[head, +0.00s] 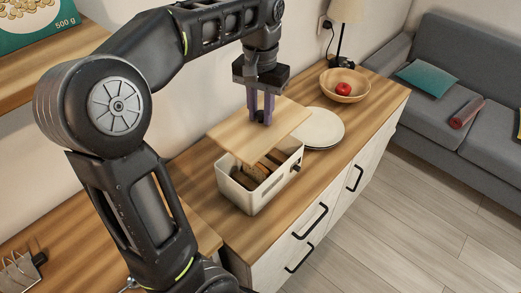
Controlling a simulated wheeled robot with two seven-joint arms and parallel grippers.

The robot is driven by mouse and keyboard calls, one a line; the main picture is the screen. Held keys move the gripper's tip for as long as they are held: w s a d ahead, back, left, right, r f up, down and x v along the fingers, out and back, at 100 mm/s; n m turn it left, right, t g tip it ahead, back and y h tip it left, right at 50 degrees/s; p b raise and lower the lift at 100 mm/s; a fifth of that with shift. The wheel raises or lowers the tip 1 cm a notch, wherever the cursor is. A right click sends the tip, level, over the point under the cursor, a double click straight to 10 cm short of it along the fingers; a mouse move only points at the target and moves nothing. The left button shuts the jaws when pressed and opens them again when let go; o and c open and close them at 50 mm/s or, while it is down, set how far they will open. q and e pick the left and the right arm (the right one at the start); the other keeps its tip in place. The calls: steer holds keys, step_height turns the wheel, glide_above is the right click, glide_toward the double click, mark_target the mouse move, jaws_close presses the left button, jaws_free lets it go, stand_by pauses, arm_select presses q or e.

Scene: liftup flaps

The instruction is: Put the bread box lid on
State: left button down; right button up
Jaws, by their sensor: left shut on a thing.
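The bread box (255,198) is a cream, open-topped box standing on the wooden top of a cabinet, with brown bread slices (262,176) showing inside. The flat wooden lid (245,137) is over the box, covering its back part and leaving the front right part of the opening uncovered. Whether the lid touches the rim I cannot tell. My left gripper (262,117) points down at the middle of the lid, its purple fingers shut on the lid; the grip point itself is small. My right gripper is not in view.
White plates (322,130) lie right behind the box. A wooden bowl (357,92) with a red apple (343,89) and a lamp (342,40) stand farther back. A toaster-like rack (20,272) is at the lower left. The cabinet top (300,195) right of the box is clear.

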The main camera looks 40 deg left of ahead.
mark_target(260, 122)
arm_select(q)
steer(key=shift+f, duration=0.25)
step_height(260, 122, down, 5)
steer(key=shift+f, duration=0.4)
step_height(260, 122, down, 4)
steer(key=shift+r, duration=0.15)
